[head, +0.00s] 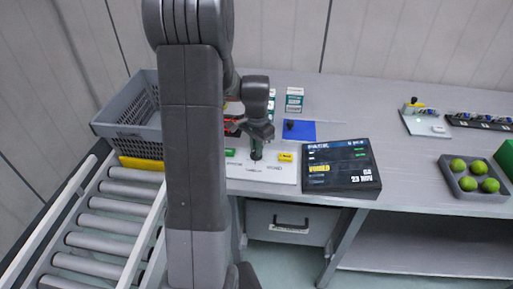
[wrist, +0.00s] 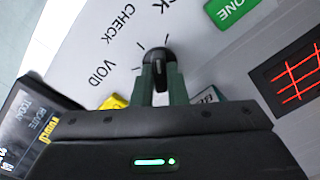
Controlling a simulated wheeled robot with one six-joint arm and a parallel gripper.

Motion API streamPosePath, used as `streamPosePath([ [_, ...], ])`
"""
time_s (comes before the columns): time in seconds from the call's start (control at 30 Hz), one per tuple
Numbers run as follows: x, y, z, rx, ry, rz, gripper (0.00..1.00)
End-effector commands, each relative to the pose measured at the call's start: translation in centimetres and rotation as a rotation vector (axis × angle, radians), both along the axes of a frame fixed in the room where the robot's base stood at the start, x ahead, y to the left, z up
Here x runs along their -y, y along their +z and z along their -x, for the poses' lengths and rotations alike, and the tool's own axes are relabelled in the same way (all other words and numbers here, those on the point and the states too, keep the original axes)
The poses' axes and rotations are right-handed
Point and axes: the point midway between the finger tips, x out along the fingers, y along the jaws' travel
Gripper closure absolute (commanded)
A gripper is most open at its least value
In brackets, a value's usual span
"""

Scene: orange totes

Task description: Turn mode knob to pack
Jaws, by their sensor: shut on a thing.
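A black mode knob (wrist: 158,56) stands on a white panel (wrist: 95,50) with printed marks; the words CHECK and VOID are readable beside it in the wrist view. My gripper (wrist: 159,80) is shut on the knob, with a dark green finger on each side. In the head view my gripper (head: 257,153) reaches down onto the panel (head: 272,174), and the knob is hidden behind the fingers. A dark display (head: 342,182) right of the panel reads PACK at its top, with a yellow word that looks like VOIDED.
A green button (wrist: 231,9) marked ONE or DONE and a yellow button (wrist: 113,102) flank the knob. A red-lined dark square (wrist: 298,78) lies at right in the wrist view. A grey crate (head: 135,125) and roller conveyor (head: 105,222) are at left; a tray (head: 463,188) of green balls at right.

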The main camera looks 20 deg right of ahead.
Motion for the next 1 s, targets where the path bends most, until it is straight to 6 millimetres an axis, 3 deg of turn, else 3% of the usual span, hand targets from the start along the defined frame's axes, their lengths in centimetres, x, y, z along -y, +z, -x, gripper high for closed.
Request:
streamPosePath([
  [0.4, 0.05, 0.06, -0.03, 0.002, -0.282, 0.001, 1.0],
  [1.0, 0.06, 0.1, -0.03, 0.002, -0.371, 0.001, 1.0],
])
